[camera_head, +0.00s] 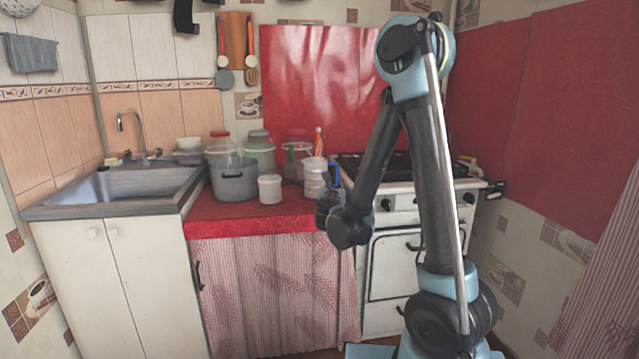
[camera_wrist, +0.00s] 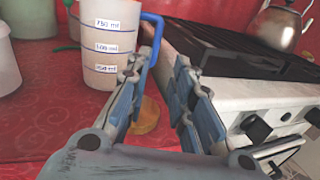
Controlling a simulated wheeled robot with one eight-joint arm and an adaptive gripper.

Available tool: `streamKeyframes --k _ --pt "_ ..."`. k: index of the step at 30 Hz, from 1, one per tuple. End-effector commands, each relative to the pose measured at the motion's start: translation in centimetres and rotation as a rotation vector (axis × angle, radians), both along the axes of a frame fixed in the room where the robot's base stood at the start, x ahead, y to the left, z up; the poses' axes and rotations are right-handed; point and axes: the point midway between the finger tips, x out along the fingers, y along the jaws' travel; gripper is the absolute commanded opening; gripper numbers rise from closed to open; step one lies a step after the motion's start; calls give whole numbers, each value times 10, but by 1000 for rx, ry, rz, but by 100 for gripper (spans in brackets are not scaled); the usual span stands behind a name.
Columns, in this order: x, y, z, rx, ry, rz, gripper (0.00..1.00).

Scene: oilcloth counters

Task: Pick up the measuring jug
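The measuring jug (camera_head: 314,180) is white with a blue handle and stands upright on the red counter, at its right end by the stove. In the wrist view the jug (camera_wrist: 107,42) shows printed volume marks and blue lines; its blue handle points right. My gripper (camera_wrist: 160,68) is open and empty, with its fingertips pointing toward the handle. The handle's lower part appears beyond the gap between the fingertips; I cannot tell whether they touch it. In the head view my gripper (camera_head: 327,205) is low in front of the jug, partly hidden by my arm.
A grey pot (camera_head: 233,182), a white tub (camera_head: 270,189) and several jars crowd the counter left of the jug. The white stove (camera_head: 402,228) stands close on the right, with a kettle (camera_wrist: 278,24) on it. A round yellow-brown thing (camera_wrist: 146,116) shows between my fingers.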

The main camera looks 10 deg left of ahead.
Motion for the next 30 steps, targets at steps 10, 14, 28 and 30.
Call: streamKeyframes --k 10,14,28,30 --pt "51 8 0 -6 -2 8 22" --pt "73 8 0 -5 -2 10 22" --pt "115 9 0 -4 -2 12 22" --pt "120 9 0 -4 -2 11 22"
